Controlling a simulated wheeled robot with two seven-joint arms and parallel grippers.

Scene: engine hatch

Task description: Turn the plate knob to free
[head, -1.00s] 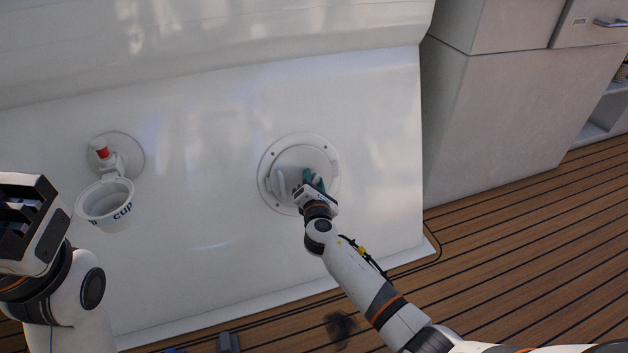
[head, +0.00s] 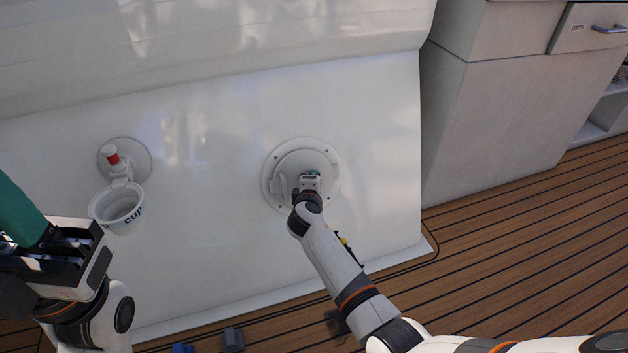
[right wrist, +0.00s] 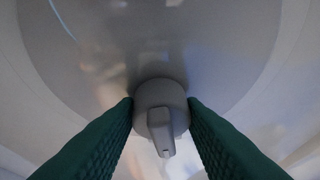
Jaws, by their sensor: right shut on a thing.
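The round white hatch plate (head: 292,161) is set in the white panel, inside a ring with small bolts. My right gripper (head: 310,176) is at the plate and covers the knob in the head view. In the right wrist view the grey plate knob (right wrist: 160,108), with a raised bar pointing down in the picture, sits between my two green fingers. The fingers are shut on its sides. My left gripper (head: 28,235) is at the left edge, away from the plate, with a green finger showing; its opening is unclear.
A white cup (head: 118,206) hangs in a holder on the panel, below a red-and-white fitting (head: 112,159). A grey cabinet (head: 500,110) stands at the right. The wooden deck (head: 540,240) is largely clear, with small blue and grey objects (head: 232,338) at the bottom.

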